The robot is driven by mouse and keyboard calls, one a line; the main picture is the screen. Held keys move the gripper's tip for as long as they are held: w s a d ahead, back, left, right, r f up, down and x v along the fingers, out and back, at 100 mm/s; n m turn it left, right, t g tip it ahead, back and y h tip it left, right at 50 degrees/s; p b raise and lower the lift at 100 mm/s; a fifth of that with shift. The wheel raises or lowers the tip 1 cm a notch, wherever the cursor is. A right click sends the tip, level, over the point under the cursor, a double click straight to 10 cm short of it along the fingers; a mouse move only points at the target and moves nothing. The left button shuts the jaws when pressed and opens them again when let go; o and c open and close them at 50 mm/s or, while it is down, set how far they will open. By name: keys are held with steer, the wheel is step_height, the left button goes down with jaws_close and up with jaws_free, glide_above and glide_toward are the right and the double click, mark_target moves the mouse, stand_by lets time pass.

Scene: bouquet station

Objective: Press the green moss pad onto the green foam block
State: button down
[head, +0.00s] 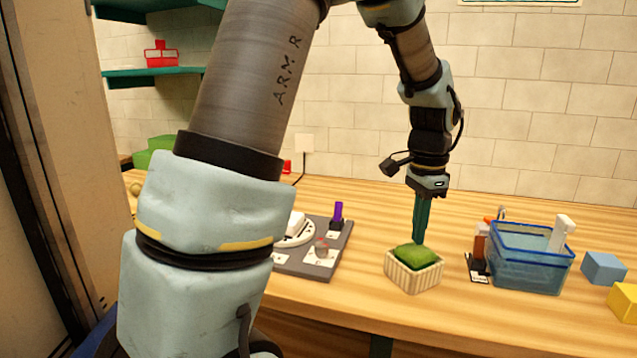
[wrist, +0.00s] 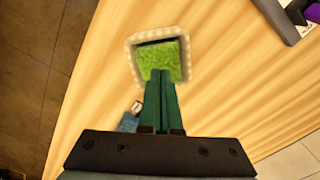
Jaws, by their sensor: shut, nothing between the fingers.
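The green moss pad (head: 416,256) lies in the mouth of a cream ribbed pot (head: 414,280) on the table, its rounded top a little above the rim. The wrist view shows the moss pad (wrist: 168,58) inside the pot's square rim (wrist: 133,62), with a dark band along the far inner edge. I cannot make out the green foam block apart from the moss; the pad may cover it. My gripper (head: 419,241) points straight down with its teal fingers shut and empty. The fingertips (wrist: 161,76) are at the moss top; whether they touch it I cannot tell.
Right of the pot stand an orange-and-black item (head: 480,250) and a clear blue bin (head: 528,262) holding a white-handled thing. Blue (head: 603,268) and yellow (head: 623,301) blocks lie farther right. A grey tray (head: 340,245) stands left. Bare table surrounds the pot.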

mark_target(415, 249)
steer(key=shift+f, duration=0.3)
steer(key=shift+f+b, duration=0.3)
steer(key=shift+f, duration=0.05)
steer(key=shift+f, duration=0.15)
stand_by(0.4)
steer(key=shift+s+a+f, duration=0.1)
steer(key=shift+f, duration=0.1)
stand_by(1.3)
steer(key=shift+r, duration=0.15)
steer(key=shift+r+p, duration=3.2)
steer(key=shift+r, duration=0.35)
steer(key=s+a+f+n, duration=0.2)
steer(key=a+n, duration=0.5)
steer(key=a, duration=0.6)
steer(key=s+a+f+n+t, duration=0.1)
steer(key=s+a+f+n, duration=0.1)
steer(key=a+n, duration=0.5)
steer(key=a, duration=0.6)
steer(key=shift+s+n+t, duration=0.2)
steer(key=shift+n+t, duration=0.1)
